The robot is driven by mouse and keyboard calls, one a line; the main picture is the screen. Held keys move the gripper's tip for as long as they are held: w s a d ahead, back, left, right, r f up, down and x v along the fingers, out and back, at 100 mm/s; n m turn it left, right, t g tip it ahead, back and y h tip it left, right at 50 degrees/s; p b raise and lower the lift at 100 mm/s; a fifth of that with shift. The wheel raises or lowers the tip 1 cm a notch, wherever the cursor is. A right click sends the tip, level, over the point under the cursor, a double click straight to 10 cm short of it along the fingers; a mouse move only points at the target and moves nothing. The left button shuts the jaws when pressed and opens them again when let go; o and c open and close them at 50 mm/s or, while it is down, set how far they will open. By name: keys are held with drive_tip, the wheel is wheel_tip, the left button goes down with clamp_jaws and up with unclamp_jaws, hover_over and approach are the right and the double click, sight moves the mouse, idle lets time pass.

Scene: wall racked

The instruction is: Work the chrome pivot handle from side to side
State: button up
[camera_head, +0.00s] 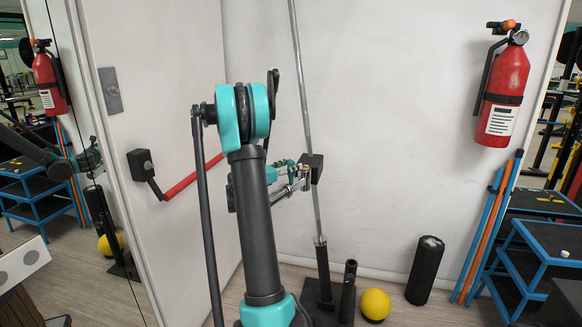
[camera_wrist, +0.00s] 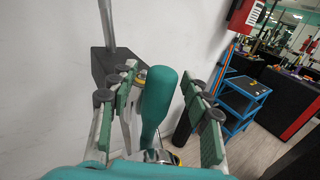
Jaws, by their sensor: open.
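A long chrome bar (camera_head: 302,90) rises from a black floor base (camera_head: 325,300) in front of the white wall, leaning slightly left at the top. A black block (camera_head: 313,165) sits on it at about mid-height. In the wrist view the chrome bar (camera_wrist: 106,22) meets the block (camera_wrist: 102,65) at upper left. My gripper (camera_head: 303,175) is at the block in the head view, partly hidden by my arm. In the wrist view my gripper (camera_wrist: 161,75) is open, with a teal rounded grip (camera_wrist: 158,98) between its fingers. I cannot tell how the grip joins the bar or whether the fingers touch it.
A door-like panel with a red bar (camera_head: 192,178) is at left. A yellow ball (camera_head: 375,304) and a black roller (camera_head: 425,270) stand on the floor right of the base. A fire extinguisher (camera_head: 502,95) hangs at right above a blue rack (camera_head: 545,245).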

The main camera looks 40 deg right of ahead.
clamp_jaws()
idle(0.4)
